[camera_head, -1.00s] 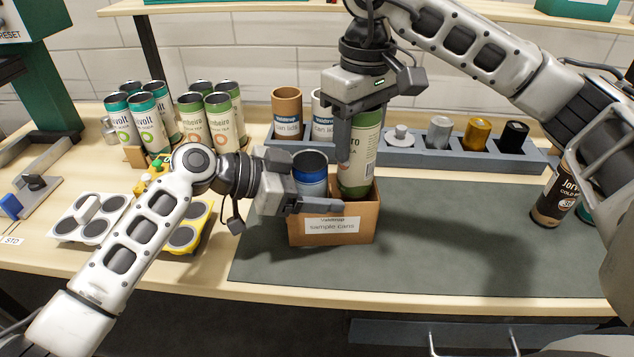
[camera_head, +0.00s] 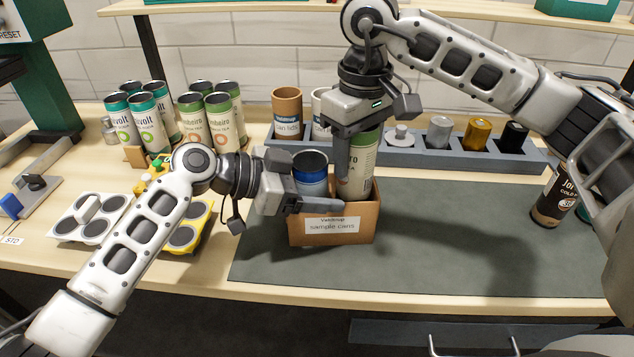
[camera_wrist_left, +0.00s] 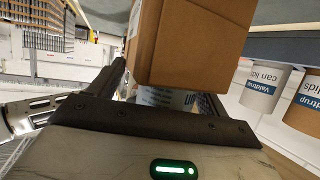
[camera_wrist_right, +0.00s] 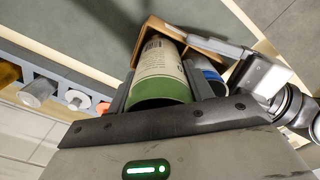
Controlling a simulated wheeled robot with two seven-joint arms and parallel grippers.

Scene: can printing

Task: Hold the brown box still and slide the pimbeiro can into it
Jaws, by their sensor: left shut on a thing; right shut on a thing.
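The brown box (camera_head: 358,224), labelled "sample cans", stands on the grey mat. The can also shows between the fingers in the right wrist view (camera_wrist_right: 160,75). Its bottom is hidden by the box.
A blue can (camera_head: 311,184) stands in the left of the box, beside the pimbeiro can. A grey-blue rack (camera_head: 455,157) with lids and coloured cylinders runs behind. More green-topped cans (camera_head: 222,125) stand at back left. A dark brown can (camera_head: 553,198) is at right. The mat's middle is clear.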

